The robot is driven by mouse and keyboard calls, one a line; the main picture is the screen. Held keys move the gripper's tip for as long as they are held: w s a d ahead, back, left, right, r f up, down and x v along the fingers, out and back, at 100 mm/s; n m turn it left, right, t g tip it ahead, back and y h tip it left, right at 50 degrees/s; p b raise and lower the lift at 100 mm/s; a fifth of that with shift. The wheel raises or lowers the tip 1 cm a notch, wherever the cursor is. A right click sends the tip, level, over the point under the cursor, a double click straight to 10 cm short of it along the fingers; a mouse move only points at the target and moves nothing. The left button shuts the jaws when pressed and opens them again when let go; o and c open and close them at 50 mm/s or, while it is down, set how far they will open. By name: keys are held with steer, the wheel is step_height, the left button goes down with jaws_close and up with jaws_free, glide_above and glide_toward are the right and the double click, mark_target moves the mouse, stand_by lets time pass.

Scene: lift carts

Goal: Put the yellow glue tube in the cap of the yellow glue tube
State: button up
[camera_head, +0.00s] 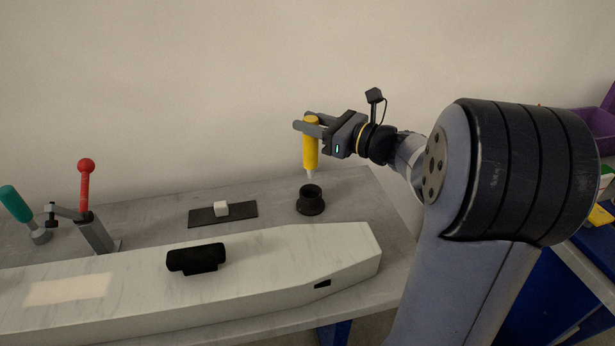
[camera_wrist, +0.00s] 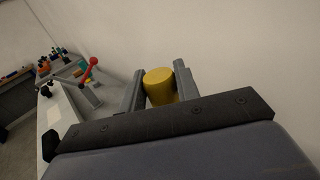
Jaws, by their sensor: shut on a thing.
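The yellow glue tube (camera_head: 310,146) is upright with its pale nozzle pointing down. My gripper (camera_head: 305,122) is shut on it near its top end. In the wrist view the tube's round yellow end (camera_wrist: 159,84) sits between the two fingers of my gripper (camera_wrist: 158,90). A black round cup-like holder with a dark opening (camera_head: 311,199) stands on the grey table, directly below the nozzle. A gap shows between nozzle tip and holder. I take the holder for the cap; its inside is hidden in shadow.
A long white block (camera_head: 300,250) with a black piece (camera_head: 197,258) lies in front. A red-handled clamp (camera_head: 86,190) and a green-handled tool (camera_head: 16,204) stand left. The wall is close behind.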

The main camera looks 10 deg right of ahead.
mark_target(317, 158)
step_height(317, 158, down, 8)
steer(key=shift+f+b, duration=0.2)
steer(key=shift+b, duration=0.35)
steer(key=shift+f, duration=0.1)
steer(key=o, duration=1.1)
steer(key=shift+c, duration=0.2)
steer(key=v, duration=1.2)
